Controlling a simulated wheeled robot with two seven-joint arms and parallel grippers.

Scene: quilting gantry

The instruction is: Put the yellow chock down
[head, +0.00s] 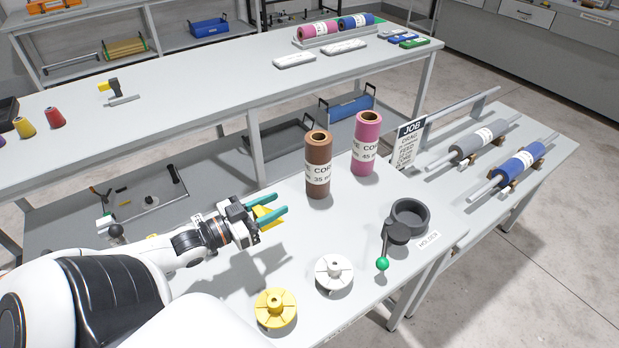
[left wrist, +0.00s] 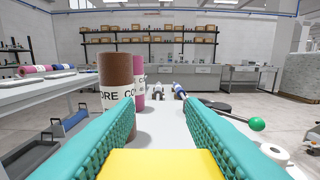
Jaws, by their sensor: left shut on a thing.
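My left gripper (head: 279,205) is shut on the yellow chock (head: 265,214), held between its teal fingers above the white table (head: 232,290). In the left wrist view the chock (left wrist: 160,165) shows as a flat yellow face at the bottom, between the two fingers. The gripper points right, toward the area in front of a brown core roll (head: 319,165). Its shadow lies on the table below, apart from it. My right gripper is not in view.
A pink roll (head: 366,143) stands behind the brown one. A yellow flanged disc (head: 275,309), a white flanged disc (head: 334,272) and a dark ring holder (head: 409,217) with a green-knobbed lever stand on the table. Bare tabletop lies between the gripper and these.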

